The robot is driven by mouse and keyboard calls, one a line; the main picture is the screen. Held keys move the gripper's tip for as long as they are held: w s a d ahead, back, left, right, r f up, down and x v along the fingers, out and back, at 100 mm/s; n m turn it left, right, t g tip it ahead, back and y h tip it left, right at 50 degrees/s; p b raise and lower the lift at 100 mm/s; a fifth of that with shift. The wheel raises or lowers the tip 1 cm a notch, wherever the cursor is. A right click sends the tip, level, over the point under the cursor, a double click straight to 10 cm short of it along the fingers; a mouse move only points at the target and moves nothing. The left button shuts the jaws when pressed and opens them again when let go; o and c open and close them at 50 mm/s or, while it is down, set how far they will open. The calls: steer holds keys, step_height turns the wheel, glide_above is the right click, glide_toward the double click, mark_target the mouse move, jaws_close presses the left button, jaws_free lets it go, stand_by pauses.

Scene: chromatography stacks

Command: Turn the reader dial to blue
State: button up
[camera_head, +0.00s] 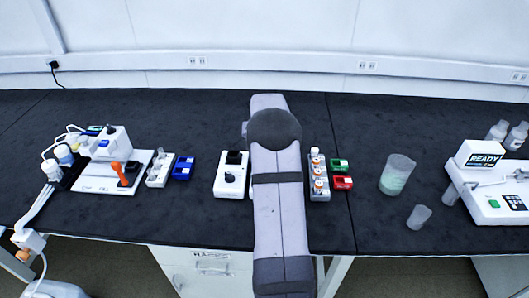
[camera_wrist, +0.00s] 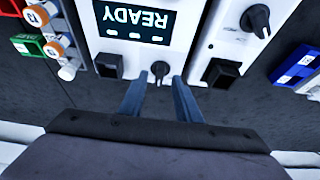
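In the wrist view, a white device with a dark READY display (camera_wrist: 133,20) is upside down in the picture. A small black dial knob (camera_wrist: 160,68) sits on it close to the display. My gripper (camera_wrist: 159,82) points at this knob with its two fingers apart, one to each side and a gap between each finger and the knob. Whether the fingertips reach knob height is unclear. No colour marks around the knob are legible. In the head view my arm covers this device and the gripper.
A second white device with a black dial (camera_wrist: 258,18) stands beside it, also in the head view (camera_head: 230,178). Blue boxes (camera_head: 182,168), a vial rack (camera_head: 318,178), green and red boxes and a beaker (camera_head: 397,175) stand nearby. Another READY instrument (camera_head: 482,160) is far right.

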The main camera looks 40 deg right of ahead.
steer(key=shift+b+v, duration=0.45)
steer(key=shift+v, duration=2.05)
steer(key=s+a+r+n+g+y+p, duration=0.1)
steer(key=s+a+n+p, duration=0.15)
steer(key=a, duration=0.95)
steer(key=s+a+r+n+y+p, duration=0.15)
steer(key=s+a, duration=0.25)
steer(key=a, duration=0.7)
steer(key=s+a+n+g+p, duration=0.2)
steer(key=s+a+n, duration=0.3)
steer(key=s+a, duration=1.05)
step_height(320, 180, down, 18)
steer(key=s+d+b, duration=0.1)
steer(key=b, duration=1.6)
steer(key=shift+s+d+y, duration=0.35)
steer(key=shift+d, duration=0.05)
